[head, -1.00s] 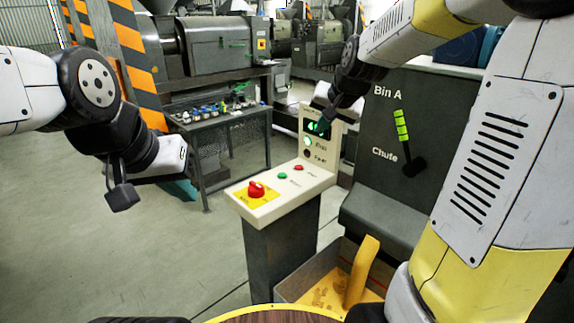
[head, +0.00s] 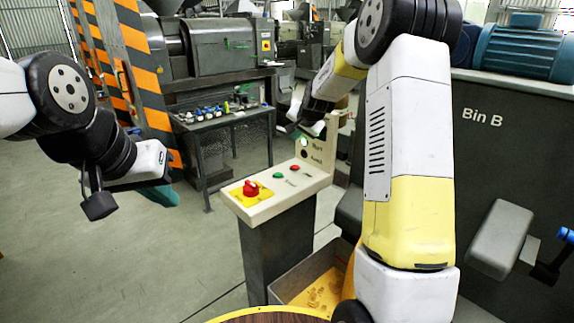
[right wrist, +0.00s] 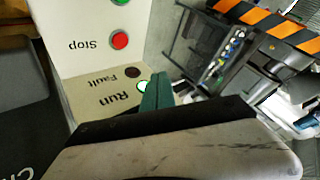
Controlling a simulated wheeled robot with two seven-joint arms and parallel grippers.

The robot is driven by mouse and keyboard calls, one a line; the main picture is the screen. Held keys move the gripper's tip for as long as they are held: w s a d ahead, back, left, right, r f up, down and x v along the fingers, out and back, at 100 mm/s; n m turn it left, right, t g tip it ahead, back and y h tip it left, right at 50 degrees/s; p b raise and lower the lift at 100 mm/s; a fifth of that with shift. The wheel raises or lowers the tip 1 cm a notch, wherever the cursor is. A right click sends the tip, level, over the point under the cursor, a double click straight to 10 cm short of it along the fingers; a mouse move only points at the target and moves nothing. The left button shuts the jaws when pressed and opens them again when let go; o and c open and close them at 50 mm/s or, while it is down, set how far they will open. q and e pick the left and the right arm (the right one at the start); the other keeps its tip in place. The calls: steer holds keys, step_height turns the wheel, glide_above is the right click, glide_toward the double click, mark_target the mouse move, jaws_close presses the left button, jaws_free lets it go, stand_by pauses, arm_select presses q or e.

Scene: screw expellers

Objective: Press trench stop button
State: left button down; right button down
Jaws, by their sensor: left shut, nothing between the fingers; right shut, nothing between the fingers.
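A cream control console (head: 262,211) stands in the middle of the head view. Its sloped top has a red button (head: 294,168), a green button (head: 278,175) and a large red knob (head: 251,188) on a yellow square. The right wrist view shows the red button (right wrist: 120,40) labelled "Stop". My right gripper (head: 314,130) is shut and empty at the console's upright lamp panel, above and behind the red button. In the right wrist view its teal fingers (right wrist: 155,92) are beside the lit Run lamp (right wrist: 143,86). My left gripper (head: 163,194) is shut and empty, well left of the console.
A bin with yellow material (head: 318,290) stands right of the console's foot. A dark Bin B housing (head: 480,150) fills the right side. A table of small parts (head: 222,115) stands behind. Open floor (head: 120,270) lies to the left.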

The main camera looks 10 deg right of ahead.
mark_target(296, 168)
steer(key=shift+f, duration=0.1)
steer(key=shift+f, duration=4.3)
steer(key=shift+f, duration=0.1)
steer(key=shift+f, duration=0.35)
steer(key=shift+f, duration=0.45)
steer(key=shift+r, duration=0.9)
